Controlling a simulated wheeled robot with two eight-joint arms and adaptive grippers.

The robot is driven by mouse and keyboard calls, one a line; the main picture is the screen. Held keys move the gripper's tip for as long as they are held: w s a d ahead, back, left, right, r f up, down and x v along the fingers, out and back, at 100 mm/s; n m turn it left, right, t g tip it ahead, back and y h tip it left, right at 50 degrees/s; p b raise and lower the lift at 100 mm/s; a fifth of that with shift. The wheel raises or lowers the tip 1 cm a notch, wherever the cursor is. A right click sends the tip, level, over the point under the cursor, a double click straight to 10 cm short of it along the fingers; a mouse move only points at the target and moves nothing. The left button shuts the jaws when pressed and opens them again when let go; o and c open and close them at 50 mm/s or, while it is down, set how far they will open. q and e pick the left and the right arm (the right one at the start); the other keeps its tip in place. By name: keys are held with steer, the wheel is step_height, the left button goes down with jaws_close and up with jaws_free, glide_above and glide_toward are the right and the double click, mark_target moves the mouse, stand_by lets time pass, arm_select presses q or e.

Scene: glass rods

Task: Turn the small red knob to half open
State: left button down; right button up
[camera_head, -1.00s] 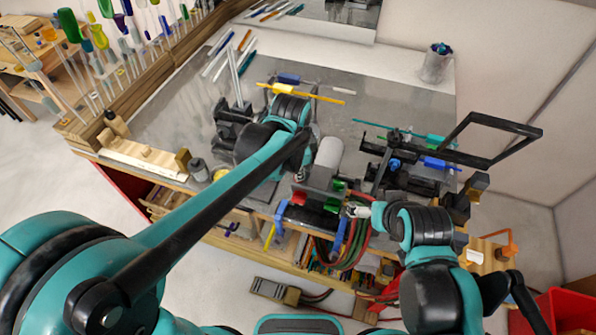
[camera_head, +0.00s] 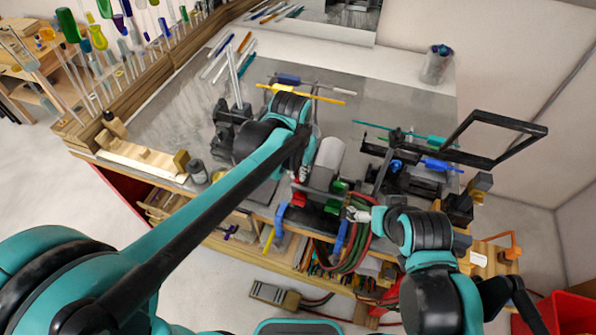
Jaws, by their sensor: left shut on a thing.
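The small red knob (camera_head: 299,199) is on the front of the dark burner unit at the table's near edge, left of the green knobs (camera_head: 334,206). My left gripper (camera_head: 302,176) points down at the red knob from above and is shut on it; its fingertips are small and partly hidden by my wrist. The knob's exact angle is too small to read. My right gripper (camera_head: 356,213) is at the front edge, just right of the green knobs. Its fingers are too small to tell open from shut.
A grey cylinder (camera_head: 328,155) lies behind the knobs. A yellow rod (camera_head: 325,97) and blue-gripped rods rest on stands. A black frame (camera_head: 495,140) rises at right. Hoses (camera_head: 352,250) hang below the front edge.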

arm_select(q)
steer(key=shift+n, duration=0.9)
steer(key=shift+w, duration=0.1)
steer(key=c, duration=1.6)
jaws_free()
steer(key=shift+r, duration=0.15)
steer(key=r, duration=0.4)
steer(key=s+r, duration=0.1)
steer(key=r, duration=0.2)
steer(key=s+r, duration=0.1)
steer(key=r, duration=0.3)
steer(key=shift+s+a+r, duration=0.1)
steer(key=shift+a+r, duration=0.2)
